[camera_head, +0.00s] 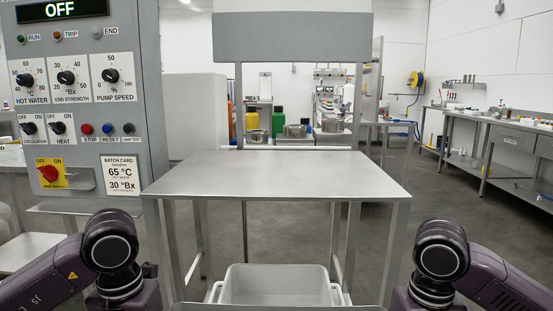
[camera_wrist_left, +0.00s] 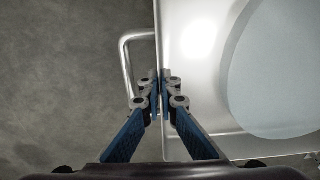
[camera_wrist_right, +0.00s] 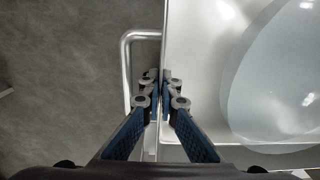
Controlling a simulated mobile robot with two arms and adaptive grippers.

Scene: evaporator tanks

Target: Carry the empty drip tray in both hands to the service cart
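The drip tray (camera_head: 277,287) is a pale rectangular tray with bar handles on its sides, low in front of me at the bottom of the head view. Its front part is cut off by the frame. My left gripper (camera_wrist_left: 162,82) is closed across one side wall of the tray, beside the handle bar. My right gripper (camera_wrist_right: 161,82) is closed across the opposite wall in the same way. Both wrist views show a pale blue-grey rounded patch on the tray floor; I cannot tell what it is. I cannot clearly identify the service cart.
A bare metal table (camera_head: 275,172) stands just beyond the tray. A control cabinet (camera_head: 85,110) with dials and an OFF display stands at left, with a low pale surface (camera_head: 30,250) beside it. A workbench (camera_head: 510,135) runs along the right wall. Open floor (camera_head: 425,195) lies to the right.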

